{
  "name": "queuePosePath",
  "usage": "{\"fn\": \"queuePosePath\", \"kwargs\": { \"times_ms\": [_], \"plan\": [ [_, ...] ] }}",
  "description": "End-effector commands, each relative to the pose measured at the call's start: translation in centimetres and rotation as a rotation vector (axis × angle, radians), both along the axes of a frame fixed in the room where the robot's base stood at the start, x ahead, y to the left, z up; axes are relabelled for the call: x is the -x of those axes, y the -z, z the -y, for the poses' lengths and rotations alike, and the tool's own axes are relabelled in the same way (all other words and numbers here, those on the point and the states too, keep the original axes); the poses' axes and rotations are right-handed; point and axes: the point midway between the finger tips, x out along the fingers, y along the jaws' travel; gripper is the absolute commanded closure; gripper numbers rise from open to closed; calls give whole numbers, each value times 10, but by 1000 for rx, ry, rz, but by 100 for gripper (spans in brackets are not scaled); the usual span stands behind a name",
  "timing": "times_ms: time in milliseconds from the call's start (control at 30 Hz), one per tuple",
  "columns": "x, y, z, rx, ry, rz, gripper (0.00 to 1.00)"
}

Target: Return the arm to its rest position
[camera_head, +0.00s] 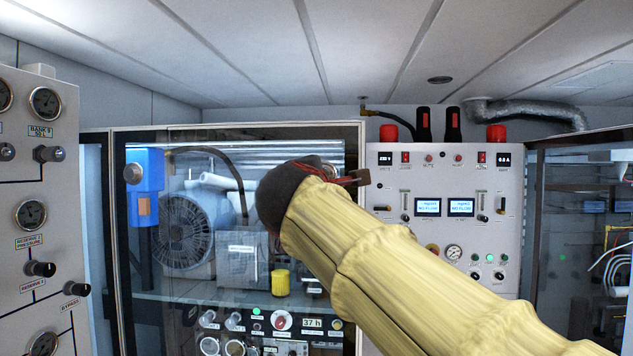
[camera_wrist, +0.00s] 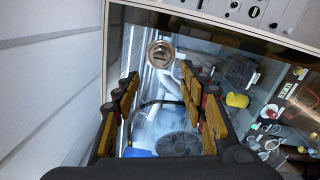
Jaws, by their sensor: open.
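My arm, in a yellow cover, reaches across the head view from the lower right up to the middle. Its dark end stands in front of the glass-fronted cabinet (camera_head: 240,128). My gripper (camera_wrist: 158,82) shows in the wrist view with its two yellow-padded fingers spread apart and nothing between them. Beyond the fingers is the cabinet glass, with a round metal lock (camera_wrist: 160,54) on it. In the head view the fingers are mostly hidden behind the arm's dark end, where a small red and brown part shows.
A grey gauge panel (camera_head: 22,185) with knobs stands close at the left. A control panel (camera_head: 395,165) with displays and switches is behind the arm at the right. Another glass cabinet (camera_head: 585,150) stands at far right. Open room shows above the arm, below the ceiling.

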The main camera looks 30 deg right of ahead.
Motion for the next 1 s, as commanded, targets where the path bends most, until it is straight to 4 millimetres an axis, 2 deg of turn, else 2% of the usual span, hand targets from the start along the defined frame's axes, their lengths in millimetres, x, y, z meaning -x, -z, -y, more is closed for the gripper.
{"fn": "queuePosePath", "kwargs": {
  "times_ms": [267,367,467,500,567,600,667,800,867,1000],
  "plan": [
    [0,0,0,-11,-1,7,58],
    [0,8,2,-105,3,40,58],
    [-7,59,-1,-274,5,18,58],
    [-8,84,-3,-349,10,3,58],
    [-4,124,-8,-471,22,-21,58],
    [1,151,-11,-554,34,-37,58],
    [13,192,-17,-675,60,-62,58],
    [51,280,-35,-938,138,-118,58],
    [71,316,-44,-1044,179,-140,58],
    [123,394,-68,-1275,287,-190,58]
  ]
}}
